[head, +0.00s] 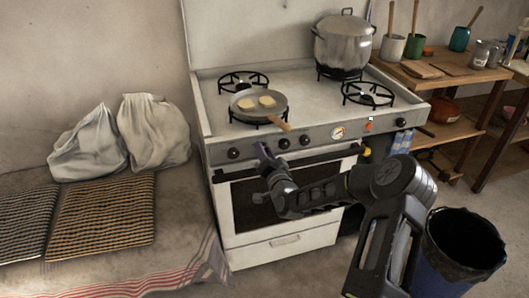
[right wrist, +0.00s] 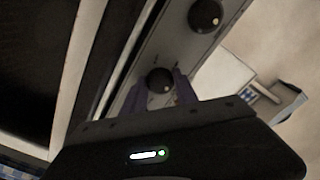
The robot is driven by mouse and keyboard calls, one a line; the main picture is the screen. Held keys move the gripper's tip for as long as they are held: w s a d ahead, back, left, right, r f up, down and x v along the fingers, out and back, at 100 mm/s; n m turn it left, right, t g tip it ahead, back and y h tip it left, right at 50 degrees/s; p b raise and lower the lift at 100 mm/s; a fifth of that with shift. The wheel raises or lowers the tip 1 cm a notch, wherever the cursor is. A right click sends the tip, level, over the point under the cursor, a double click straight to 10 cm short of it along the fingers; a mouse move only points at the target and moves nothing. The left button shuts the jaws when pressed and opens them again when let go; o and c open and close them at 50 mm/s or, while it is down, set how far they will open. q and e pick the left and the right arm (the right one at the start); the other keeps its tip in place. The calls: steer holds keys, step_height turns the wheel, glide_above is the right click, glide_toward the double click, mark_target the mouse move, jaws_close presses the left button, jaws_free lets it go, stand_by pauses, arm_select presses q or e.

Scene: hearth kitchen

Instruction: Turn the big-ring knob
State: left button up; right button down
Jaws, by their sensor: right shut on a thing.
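The white stove (head: 280,225) has a grey front panel with a row of dark round knobs. I cannot tell from markings which knob is for the big ring. My left gripper is not in view.
A frying pan (head: 247,108) with two pale slices stands on the front left burner, its wooden handle jutting over the panel. A lidded pot (head: 343,47) stands at the back right. An oven handle bar (head: 300,163) runs below the knobs. A dark bin (head: 464,245) stands at right.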

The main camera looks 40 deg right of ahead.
steer(key=n+b, duration=0.2)
steer(key=shift+f+n+b, duration=0.15)
steer(key=shift+n+b, duration=0.15)
steer(key=shift+b, duration=0.1)
steer(key=n+b, duration=0.8)
steer(key=b, duration=0.2)
steer(key=shift+f+n, duration=0.1)
steer(key=shift+n, duration=0.3)
steer(key=shift+n+b, duration=1)
steer(key=shift+b, duration=0.1)
steer(key=shift+d+r, duration=0.1)
steer(key=shift+r, duration=0.1)
steer(key=shift+n, duration=0.3)
steer(key=c, duration=0.9)
jaws_free()
steer(key=shift+c, duration=0.2)
